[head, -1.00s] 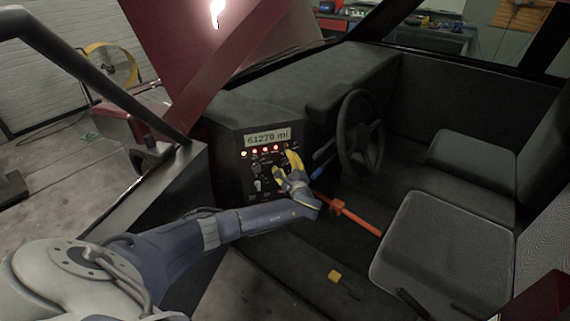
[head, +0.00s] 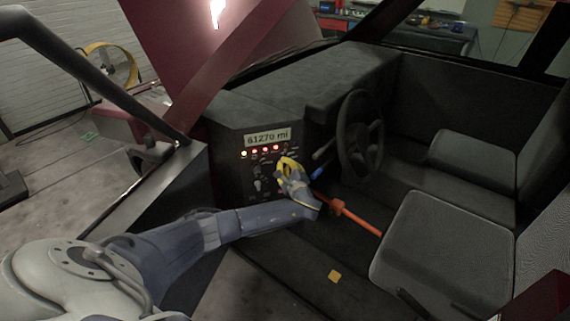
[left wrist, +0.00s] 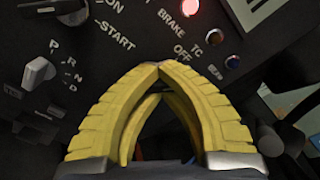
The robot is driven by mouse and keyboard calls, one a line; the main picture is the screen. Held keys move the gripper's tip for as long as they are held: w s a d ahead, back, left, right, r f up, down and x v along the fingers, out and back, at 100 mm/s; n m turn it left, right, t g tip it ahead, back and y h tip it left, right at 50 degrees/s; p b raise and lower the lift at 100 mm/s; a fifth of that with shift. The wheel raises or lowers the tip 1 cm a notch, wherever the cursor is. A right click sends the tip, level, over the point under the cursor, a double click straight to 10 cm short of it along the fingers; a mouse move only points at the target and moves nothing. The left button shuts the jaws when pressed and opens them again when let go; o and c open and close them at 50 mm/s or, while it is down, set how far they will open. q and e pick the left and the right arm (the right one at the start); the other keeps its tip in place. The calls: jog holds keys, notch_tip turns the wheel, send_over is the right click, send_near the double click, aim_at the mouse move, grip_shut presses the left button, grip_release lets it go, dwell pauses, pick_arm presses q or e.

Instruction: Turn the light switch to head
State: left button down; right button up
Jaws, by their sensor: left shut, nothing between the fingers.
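My left gripper (head: 287,163) is in front of the right part of the dashboard control panel (head: 232,178). In the left wrist view its yellow fingers (left wrist: 160,66) meet at the tips, shut with nothing between them. The tips point at the panel just below the OFF and TC labels; whether they touch it I cannot tell. A grey key-like knob by the ON and START labels (left wrist: 58,12) is at upper left there. A gear selector knob (left wrist: 38,72) with P, R, N, D marks is further left. I cannot make out a light switch with a head mark; the gripper covers part of the panel.
The steering wheel (head: 360,135) is right of the gripper, with a blue-tipped stalk (head: 319,172) close to it. The mileage display (head: 267,137) is above. Seats (head: 440,245) stand at the right.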

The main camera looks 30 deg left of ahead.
pick_arm(q)
jog(key=shift+a+r+m, duration=0.1)
jog(key=shift+r+m, duration=0.1)
jog(key=shift+m, duration=0.2)
jog(key=m, duration=0.3)
jog(key=shift+w+m, duration=0.1)
jog(key=shift+m, duration=0.2)
jog(key=shift+r+m, duration=0.15)
jog(key=shift+m, duration=1.55)
jog(key=shift+w, duration=0.1)
jog(key=c, duration=2.2)
grip_release()
jog(key=c, duration=1.5)
grip_release()
jog(key=o, duration=0.6)
jog(key=shift+a, duration=0.1)
jog(key=shift+s+d+f, duration=0.2)
